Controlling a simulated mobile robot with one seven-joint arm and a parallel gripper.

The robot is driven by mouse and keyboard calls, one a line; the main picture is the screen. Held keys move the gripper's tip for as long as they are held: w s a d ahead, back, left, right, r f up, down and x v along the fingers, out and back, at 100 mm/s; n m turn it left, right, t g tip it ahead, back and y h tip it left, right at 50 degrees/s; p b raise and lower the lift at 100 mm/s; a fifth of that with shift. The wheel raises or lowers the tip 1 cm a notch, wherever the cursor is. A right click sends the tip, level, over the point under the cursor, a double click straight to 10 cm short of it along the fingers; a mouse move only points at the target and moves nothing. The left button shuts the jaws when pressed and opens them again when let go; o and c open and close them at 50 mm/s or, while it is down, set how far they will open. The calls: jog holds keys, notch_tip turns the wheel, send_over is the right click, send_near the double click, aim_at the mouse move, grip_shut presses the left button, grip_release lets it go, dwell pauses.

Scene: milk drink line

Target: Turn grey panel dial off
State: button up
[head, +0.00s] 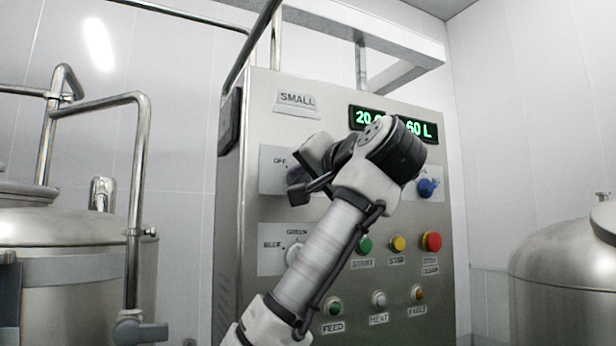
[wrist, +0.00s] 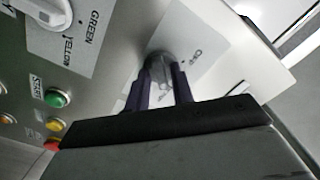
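The grey dial (wrist: 158,68) sits on a light label plate (wrist: 200,38) in the wrist view. My gripper (wrist: 161,68) has its two dark fingers on either side of the dial, and they appear to press against it. In the head view, my gripper (head: 301,186) is at the left of the steel panel (head: 228,250), over the plate (head: 271,180) marked OFF. My wrist hides the dial there. Which way the dial points cannot be told.
Below is a white selector dial (head: 296,253) marked GREEN and BLUE. A green button (head: 364,245), yellow button (head: 398,243) and red button (head: 432,241) are to its right. A blue knob (head: 427,188) is on the right. Steel tanks (head: 70,285) (head: 565,275) flank the panel.

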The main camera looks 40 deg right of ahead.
grip_shut()
jog(key=shift+n, duration=0.3)
jog(key=n, duration=0.3)
jog(key=shift+d+n, duration=0.1)
jog(key=shift+n, duration=0.2)
jog(key=n+p, duration=0.1)
jog(key=n, duration=0.3)
jog(key=shift+n, duration=0.3)
jog(key=n+p, duration=0.1)
jog(key=n, duration=0.4)
jog(key=shift+d, duration=0.1)
jog(key=shift+n+p, duration=0.8)
jog(key=shift+n, duration=1.3)
